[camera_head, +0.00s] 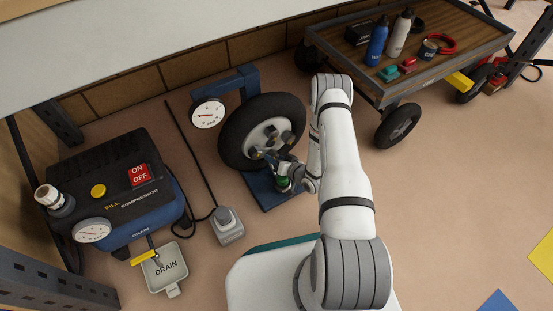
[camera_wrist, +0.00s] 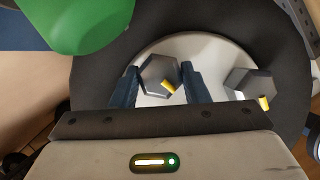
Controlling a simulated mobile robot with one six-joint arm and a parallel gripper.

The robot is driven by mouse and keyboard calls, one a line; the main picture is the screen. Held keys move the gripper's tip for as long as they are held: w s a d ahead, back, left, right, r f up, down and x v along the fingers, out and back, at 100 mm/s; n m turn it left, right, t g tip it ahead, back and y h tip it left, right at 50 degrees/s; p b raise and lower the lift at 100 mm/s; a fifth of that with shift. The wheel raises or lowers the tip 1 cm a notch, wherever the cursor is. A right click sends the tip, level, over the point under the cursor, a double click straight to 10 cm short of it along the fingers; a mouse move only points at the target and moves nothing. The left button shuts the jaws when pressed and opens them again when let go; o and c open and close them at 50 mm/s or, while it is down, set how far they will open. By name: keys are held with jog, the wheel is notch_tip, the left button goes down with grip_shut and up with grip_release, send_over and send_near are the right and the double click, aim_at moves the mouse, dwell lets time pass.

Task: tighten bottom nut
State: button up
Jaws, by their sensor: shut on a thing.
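A black-tyred wheel (camera_head: 233,142) stands upright on a blue stand (camera_head: 262,190), its pale hub (camera_head: 262,133) carrying several dark hex nuts. My gripper (camera_head: 270,156) reaches the lower part of the hub from the right. In the wrist view, my gripper's two dark blue fingers (camera_wrist: 159,84) are shut on a grey hex nut (camera_wrist: 156,70) with a yellow mark on it. It appears to be the bottom nut. A second hex nut (camera_wrist: 248,82) with a yellow mark sits to its right, outside the fingers. Whether the held nut sits flush against the hub is hard to tell.
A green rounded object (camera_wrist: 90,18) is close to my gripper in the wrist view. A round gauge (camera_head: 208,113) is left of the wheel. A compressor (camera_head: 118,190) and grey pedal box (camera_head: 226,226) stand farther left. A loaded cart (camera_head: 455,68) is at right; floor between is clear.

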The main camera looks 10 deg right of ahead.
jog(key=shift+w+d+m+y, duration=0.2)
jog(key=shift+d+m+y, duration=0.1)
jog(key=shift+m, duration=0.6)
jog(key=shift+r+b, duration=0.1)
jog(key=shift+b, duration=0.2)
jog(key=o, duration=1)
jog(key=shift+s+a, duration=0.1)
jog(key=shift+a, duration=0.05)
jog(key=shift+c, duration=0.2)
jog(key=p+v, duration=0.3)
jog(key=v, duration=0.4)
jog(key=shift+s+d, duration=0.3)
